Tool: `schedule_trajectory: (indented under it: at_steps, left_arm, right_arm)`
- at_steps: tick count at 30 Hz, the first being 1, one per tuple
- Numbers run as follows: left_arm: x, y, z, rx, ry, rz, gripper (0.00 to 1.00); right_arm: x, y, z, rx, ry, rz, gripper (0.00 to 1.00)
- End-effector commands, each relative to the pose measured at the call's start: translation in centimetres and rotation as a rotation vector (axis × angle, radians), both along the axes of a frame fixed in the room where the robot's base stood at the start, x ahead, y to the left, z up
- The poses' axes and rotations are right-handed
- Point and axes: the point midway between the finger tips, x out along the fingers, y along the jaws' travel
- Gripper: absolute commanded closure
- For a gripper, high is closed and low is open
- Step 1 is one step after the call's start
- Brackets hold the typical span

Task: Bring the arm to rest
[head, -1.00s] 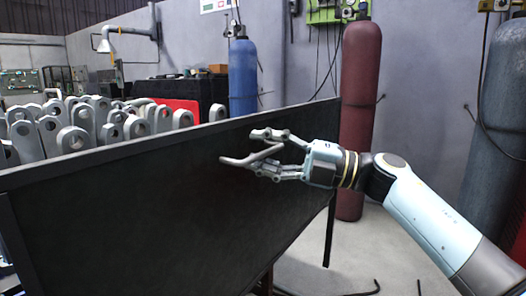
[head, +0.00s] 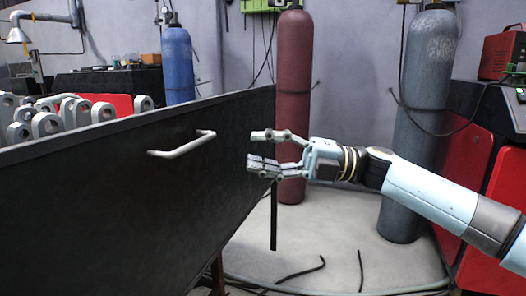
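My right gripper (head: 262,151) is open and empty, its fingers pointing left, near the right end of the dark bin's side wall (head: 90,215). My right arm (head: 425,187) comes in from the right edge. A grey bar handle (head: 182,145) sits on that wall, left of the gripper and clear of its fingers. My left gripper and arm are not in view.
Galvanized brackets (head: 47,124) stand in the bin at the left. Behind stand a dark red cylinder (head: 294,75), a blue cylinder (head: 178,65) and a grey cylinder (head: 420,90). Red and black equipment (head: 466,165) is at right. Short dark rods (head: 301,269) lie on the floor.

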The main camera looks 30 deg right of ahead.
Motion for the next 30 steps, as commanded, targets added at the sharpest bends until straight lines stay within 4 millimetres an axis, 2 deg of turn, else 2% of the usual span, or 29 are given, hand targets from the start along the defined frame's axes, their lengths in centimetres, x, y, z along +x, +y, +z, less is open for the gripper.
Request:
schedule_trajectory:
  at_steps: [13,15,17,20,25,28,30]
  left_arm:
    - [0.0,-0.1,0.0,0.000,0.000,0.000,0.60]
    - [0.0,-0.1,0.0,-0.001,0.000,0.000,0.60]
    - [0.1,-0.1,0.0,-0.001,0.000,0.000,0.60]
    - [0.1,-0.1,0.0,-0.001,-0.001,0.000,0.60]
    - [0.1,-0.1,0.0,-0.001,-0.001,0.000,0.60]
    - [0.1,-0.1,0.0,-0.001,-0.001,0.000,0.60]
    - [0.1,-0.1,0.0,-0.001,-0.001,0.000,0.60]
  right_arm:
    - [0.0,0.0,-0.1,0.001,0.002,0.000,0.66]
    - [-0.4,0.2,-0.8,0.008,0.018,0.000,0.66]
    - [-1.0,0.8,-2.5,0.037,0.053,-0.002,0.66]
    - [-1.7,0.5,-8.1,0.146,0.193,-0.065,0.66]
    - [-2.7,-2.7,-21.5,0.402,0.546,-0.371,0.66]
    - [-5.2,-4.5,-29.5,0.508,0.744,-0.559,0.66]
    - [-7.7,-5.4,-34.8,0.566,0.876,-0.688,0.66]
